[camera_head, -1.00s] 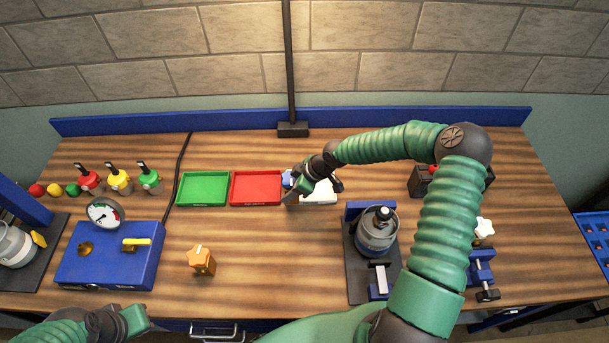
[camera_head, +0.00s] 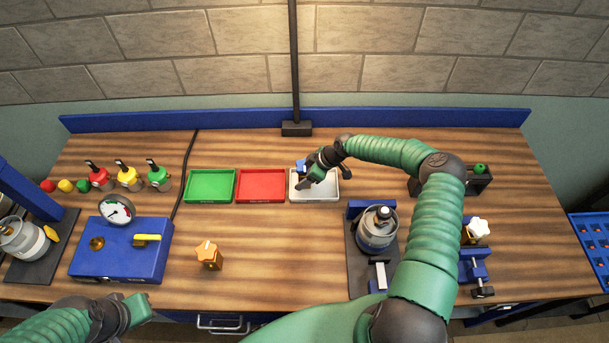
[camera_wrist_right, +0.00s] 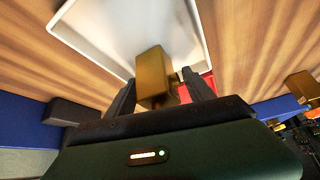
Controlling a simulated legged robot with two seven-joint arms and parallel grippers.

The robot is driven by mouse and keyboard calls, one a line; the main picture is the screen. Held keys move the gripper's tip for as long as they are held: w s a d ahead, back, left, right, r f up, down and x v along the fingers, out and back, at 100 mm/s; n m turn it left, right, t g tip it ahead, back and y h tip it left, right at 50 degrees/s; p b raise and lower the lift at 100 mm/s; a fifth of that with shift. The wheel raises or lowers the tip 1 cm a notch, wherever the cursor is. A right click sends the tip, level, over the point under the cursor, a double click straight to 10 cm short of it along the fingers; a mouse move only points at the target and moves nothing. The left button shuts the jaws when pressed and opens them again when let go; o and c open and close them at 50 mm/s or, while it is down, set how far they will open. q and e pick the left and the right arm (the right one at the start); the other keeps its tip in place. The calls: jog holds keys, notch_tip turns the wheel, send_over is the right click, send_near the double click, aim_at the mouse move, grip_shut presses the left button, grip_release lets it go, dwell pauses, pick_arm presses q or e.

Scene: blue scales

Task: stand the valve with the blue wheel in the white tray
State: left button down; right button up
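The white tray (camera_head: 330,197) is on the bench, right of the red tray; it also shows in the right wrist view (camera_wrist_right: 100,22). My right gripper (camera_head: 305,183) is low over the tray's left part. The valve's blue wheel (camera_head: 301,166) shows just beyond the fingers; its body is mostly hidden in the head view. In the right wrist view the brass valve body (camera_wrist_right: 152,75) is between my right fingers (camera_wrist_right: 158,82), with a gap visible beside the right-hand finger, so they look open around it. My left gripper (camera_head: 132,310) is at the near left, away from the trays, its fingers unclear.
The red tray (camera_head: 261,200) and green tray (camera_head: 210,201) are empty. An orange-wheeled valve (camera_head: 208,256) stands in front of them. A blue gauge box (camera_head: 115,262) is at left, a clamped grey canister (camera_head: 377,235) at right. A black post (camera_head: 295,70) rises behind the trays.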

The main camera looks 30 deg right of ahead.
jog(key=shift+o, duration=0.7)
jog(key=shift+a+r, duration=0.1)
jog(key=shift+a, duration=0.3)
jog(key=shift+w+a+r, duration=0.1)
jog(key=shift+a+r, duration=0.15)
jog(key=shift+a, duration=0.4)
pick_arm(q)
jog(key=shift+a+f+b, duration=0.5)
jog(key=shift+f+b, duration=0.15)
jog(key=shift+f, duration=0.05)
jog(key=shift+a+f+b, duration=0.45)
jog(key=shift+f+b, duration=0.15)
jog(key=shift+f, duration=0.1)
pick_arm(e)
jog(key=v, duration=1.2)
jog(key=shift+d, duration=0.2)
pick_arm(q)
jog(key=shift+d, duration=0.3)
pick_arm(e)
jog(key=shift+d+f, duration=0.2)
jog(key=shift+d, duration=0.1)
